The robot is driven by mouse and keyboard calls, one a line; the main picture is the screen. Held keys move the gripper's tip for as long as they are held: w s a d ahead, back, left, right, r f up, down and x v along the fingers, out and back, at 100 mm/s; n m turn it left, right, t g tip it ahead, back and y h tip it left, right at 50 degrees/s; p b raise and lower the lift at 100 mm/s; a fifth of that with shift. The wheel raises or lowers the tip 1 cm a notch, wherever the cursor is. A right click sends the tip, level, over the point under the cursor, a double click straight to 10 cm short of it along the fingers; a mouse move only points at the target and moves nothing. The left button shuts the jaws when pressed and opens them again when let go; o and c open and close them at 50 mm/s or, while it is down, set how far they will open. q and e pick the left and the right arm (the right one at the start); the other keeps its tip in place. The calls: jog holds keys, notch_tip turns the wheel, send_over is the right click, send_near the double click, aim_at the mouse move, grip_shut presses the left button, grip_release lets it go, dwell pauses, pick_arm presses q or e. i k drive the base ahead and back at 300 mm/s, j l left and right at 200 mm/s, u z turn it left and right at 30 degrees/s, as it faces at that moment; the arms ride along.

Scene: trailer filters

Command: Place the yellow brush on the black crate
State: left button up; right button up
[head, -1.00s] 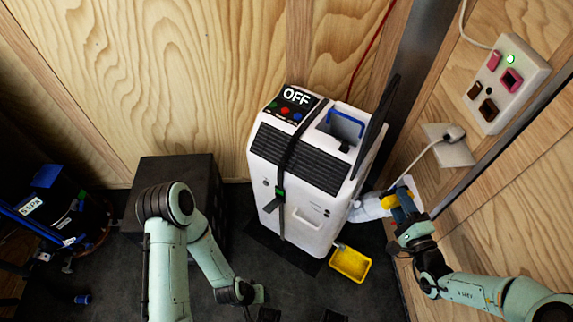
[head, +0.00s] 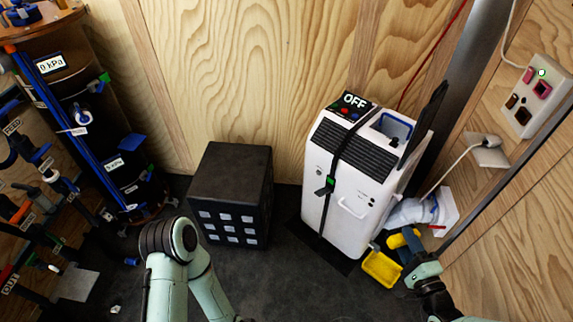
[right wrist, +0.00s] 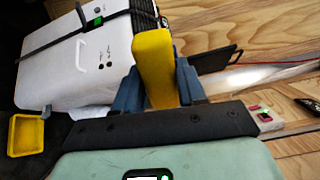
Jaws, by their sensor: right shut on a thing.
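The yellow brush (right wrist: 153,62) stands up between the blue fingers of my right gripper (right wrist: 158,88) in the right wrist view. In the head view my right gripper (head: 407,243) is low at the right, beside the white machine, and only a little of the brush (head: 396,241) shows past its fingers. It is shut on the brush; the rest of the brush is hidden. The black crate (head: 232,172) stands on the floor against the wooden wall, left of the machine. Its top is bare and its front has square openings. My left arm shows in front of the crate, but its gripper is out of view.
The white machine (head: 345,185) marked OFF stands between the crate and my right gripper. A yellow tray (head: 381,268) lies on the floor by it. A white hose (head: 410,212) runs to the right wall. Pipes and a dark tank (head: 110,150) fill the left side.

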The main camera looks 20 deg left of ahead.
aim_at(228, 179)
jog(key=u, duration=3)
jog(key=l+u, duration=0.2)
jog(key=l, duration=1.3)
jog(key=i+l, duration=0.1)
jog(key=l, duration=0.6)
